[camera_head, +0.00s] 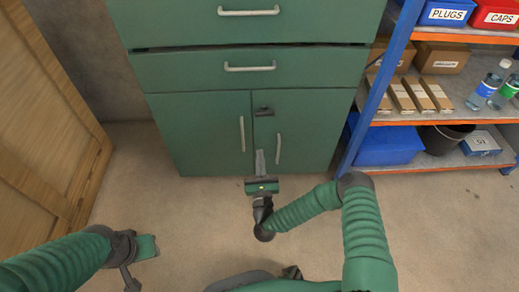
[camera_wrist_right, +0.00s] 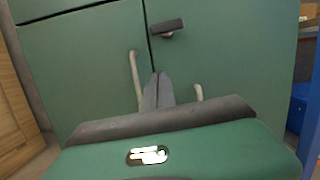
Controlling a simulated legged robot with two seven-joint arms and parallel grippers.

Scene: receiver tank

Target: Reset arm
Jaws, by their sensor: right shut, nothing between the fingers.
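My right gripper (camera_head: 260,160) is in front of the lower doors of a green cabinet (camera_head: 195,118), with its fingers pointing at the doors. In the right wrist view its two fingers (camera_wrist_right: 158,90) lie together, shut and empty, between the two door handles. My left arm comes in at the lower left of the head view, and its gripper (camera_head: 134,270) is low over the floor. I cannot tell whether the left fingers are open or shut.
The cabinet has drawers above and two closed doors with a dark latch (camera_head: 263,112). A blue and orange shelf (camera_head: 440,120) with bins, boxes and bottles stands at the right. A wooden crate (camera_head: 50,110) stands at the left. The floor (camera_head: 180,215) between is clear.

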